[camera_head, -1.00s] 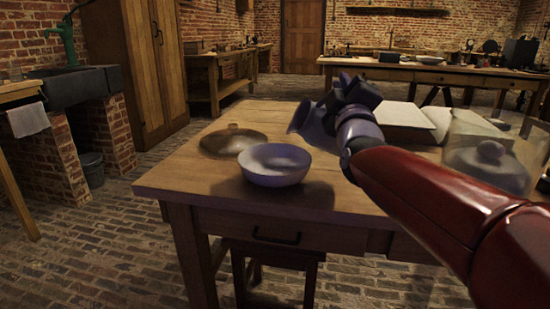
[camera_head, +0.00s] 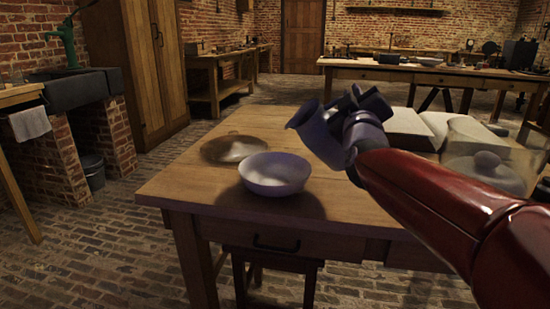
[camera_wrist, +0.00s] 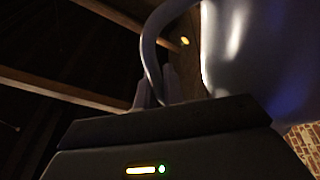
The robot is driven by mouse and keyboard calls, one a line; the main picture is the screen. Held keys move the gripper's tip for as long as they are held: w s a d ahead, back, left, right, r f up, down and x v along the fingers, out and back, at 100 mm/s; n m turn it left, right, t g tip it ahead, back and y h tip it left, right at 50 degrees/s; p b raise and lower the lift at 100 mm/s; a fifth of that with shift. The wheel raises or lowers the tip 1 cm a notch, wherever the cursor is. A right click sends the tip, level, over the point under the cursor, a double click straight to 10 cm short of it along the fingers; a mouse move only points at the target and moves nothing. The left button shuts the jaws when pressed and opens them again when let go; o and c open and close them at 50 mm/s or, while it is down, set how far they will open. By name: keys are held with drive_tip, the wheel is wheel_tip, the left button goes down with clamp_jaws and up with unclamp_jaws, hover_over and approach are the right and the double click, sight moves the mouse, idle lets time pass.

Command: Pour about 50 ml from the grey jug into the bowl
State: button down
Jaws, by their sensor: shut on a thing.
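The grey jug (camera_head: 318,135) is held up over the table, to the right of the bowl and above its height. It is tilted with its mouth towards the upper left. My gripper (camera_head: 350,112) is shut on the jug; in the wrist view the fingers (camera_wrist: 155,88) are at the jug's handle (camera_wrist: 148,50), beside its body (camera_wrist: 250,45). The pale grey-violet bowl (camera_head: 275,175) stands upright near the table's front left. No stream shows between jug and bowl. The jug's inside is hidden; whether the bowl holds liquid, I cannot tell.
A round brownish lid or plate (camera_head: 222,150) lies behind and left of the bowl on the wooden table (camera_head: 180,185). A glass dome (camera_head: 490,165) stands at the right. The front left of the table is clear.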

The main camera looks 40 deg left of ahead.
drive_tip(key=w+d+f+m+g+h+p, duration=0.2)
drive_tip(key=w+m, duration=0.4)
drive_tip(key=m, duration=0.3)
drive_tip(key=shift+d+f+h, duration=0.4)
drive_tip(key=shift+d+f, duration=0.45)
drive_tip(key=shift+d, duration=0.05)
drive_tip(key=shift+s, duration=0.15)
idle(0.9)
